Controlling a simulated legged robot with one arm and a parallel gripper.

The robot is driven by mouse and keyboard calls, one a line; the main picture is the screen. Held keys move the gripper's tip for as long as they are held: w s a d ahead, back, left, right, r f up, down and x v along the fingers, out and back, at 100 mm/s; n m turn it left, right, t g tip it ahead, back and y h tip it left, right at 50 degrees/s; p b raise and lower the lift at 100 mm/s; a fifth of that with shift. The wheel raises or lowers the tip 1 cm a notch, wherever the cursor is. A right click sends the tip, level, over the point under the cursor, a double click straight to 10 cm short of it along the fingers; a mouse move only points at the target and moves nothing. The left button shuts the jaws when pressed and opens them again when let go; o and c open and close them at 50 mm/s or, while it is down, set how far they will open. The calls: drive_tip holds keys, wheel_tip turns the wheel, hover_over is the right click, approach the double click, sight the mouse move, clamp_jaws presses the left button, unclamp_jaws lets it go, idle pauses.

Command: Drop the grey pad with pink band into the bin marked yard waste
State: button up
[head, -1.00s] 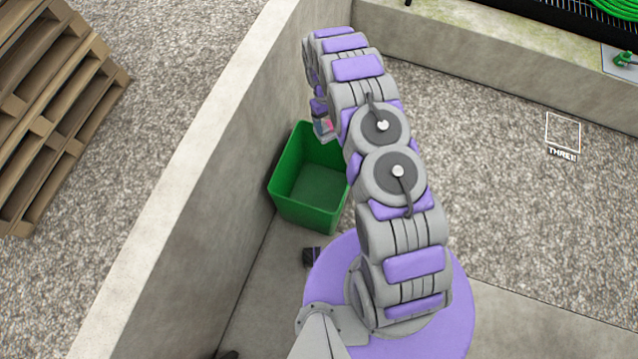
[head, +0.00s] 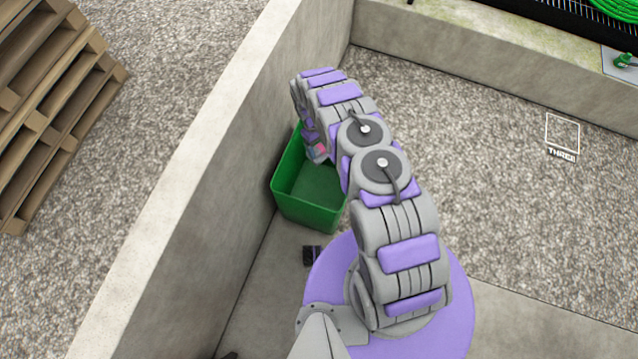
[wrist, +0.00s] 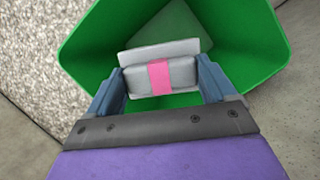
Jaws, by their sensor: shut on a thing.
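The grey pad with the pink band (wrist: 183,79) is held between the two fingers of my gripper (wrist: 160,84) in the wrist view. In the head view a small part of the pad (head: 319,149) shows below the end of my arm. The green bin (head: 308,192) stands on the floor against the concrete wall. Its opening (wrist: 92,39) lies below the pad in the wrist view, and the pad is over it. No marking on the bin can be read in these views. My fingers hide part of the bin.
The concrete wall (head: 185,165) runs close along the bin's left side. A small dark object (head: 312,255) lies on the floor near my base. Wooden pallets (head: 50,110) stand beyond the wall. Gravel with a white square marked THREE (head: 562,134) lies open at right.

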drive_tip(key=shift+d+f, duration=0.1)
drive_tip(key=shift+f, duration=0.4)
drive_tip(key=shift+d+f, duration=0.1)
drive_tip(key=shift+d, duration=0.6)
drive_tip(key=o, duration=0.8)
drive_tip(key=shift+a, duration=0.1)
drive_tip(key=shift+o, duration=0.6)
drive_tip(key=shift+a, duration=0.5)
drive_tip(key=shift+w+d+r, duration=0.15)
drive_tip(key=shift+d+r, duration=0.05)
drive_tip(key=shift+r, duration=0.3)
drive_tip(key=p+v, duration=0.3)
drive_tip(key=v, duration=1.3)
drive_tip(key=shift+a, duration=0.35)
